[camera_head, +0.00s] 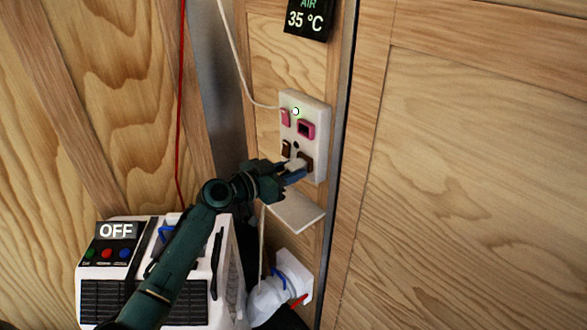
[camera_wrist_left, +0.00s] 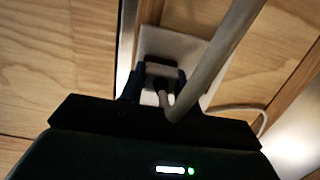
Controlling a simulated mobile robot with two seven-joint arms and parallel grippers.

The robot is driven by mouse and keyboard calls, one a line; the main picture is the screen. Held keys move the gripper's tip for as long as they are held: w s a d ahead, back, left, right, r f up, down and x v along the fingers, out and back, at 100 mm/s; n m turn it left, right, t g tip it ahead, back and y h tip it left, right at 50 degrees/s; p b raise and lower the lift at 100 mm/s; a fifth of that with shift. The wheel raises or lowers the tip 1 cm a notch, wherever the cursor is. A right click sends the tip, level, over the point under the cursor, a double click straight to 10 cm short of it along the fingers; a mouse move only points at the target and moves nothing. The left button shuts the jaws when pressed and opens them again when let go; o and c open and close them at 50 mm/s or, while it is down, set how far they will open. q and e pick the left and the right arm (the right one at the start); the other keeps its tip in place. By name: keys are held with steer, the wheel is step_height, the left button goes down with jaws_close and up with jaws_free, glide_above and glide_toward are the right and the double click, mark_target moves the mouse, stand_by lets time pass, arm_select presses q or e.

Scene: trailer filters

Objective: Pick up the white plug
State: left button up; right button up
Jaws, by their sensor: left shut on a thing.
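My left gripper (camera_head: 292,174) reaches the panel from the lower left and is shut on the plug. I cannot tell whether the plug is seated in the socket or just in front of it. In the left wrist view, both dark fingers of the gripper (camera_wrist_left: 158,92) stand either side of the plug, in front of the panel (camera_wrist_left: 155,40). A thick pale cable (camera_wrist_left: 215,62) crosses close to the camera. My right gripper is not in view.
A white shelf (camera_head: 297,211) juts out below. A white unit reading OFF (camera_head: 115,230) stands lower left. A red cable (camera_head: 180,110) hangs at left.

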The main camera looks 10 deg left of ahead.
arm_select(q)
steer(key=shift+r, duration=0.1)
steer(key=shift+s+a+r, duration=0.15)
steer(key=shift+s+a, duration=0.05)
steer(key=s+a+r+b, duration=0.1)
steer(key=s+a+r, duration=0.6)
steer(key=s, duration=0.3)
steer(key=shift+s+a+r, duration=0.3)
steer(key=shift+a, duration=0.35)
steer(key=s, duration=0.1)
steer(key=s+a+b, duration=0.2)
steer(key=shift+a+f, duration=0.25)
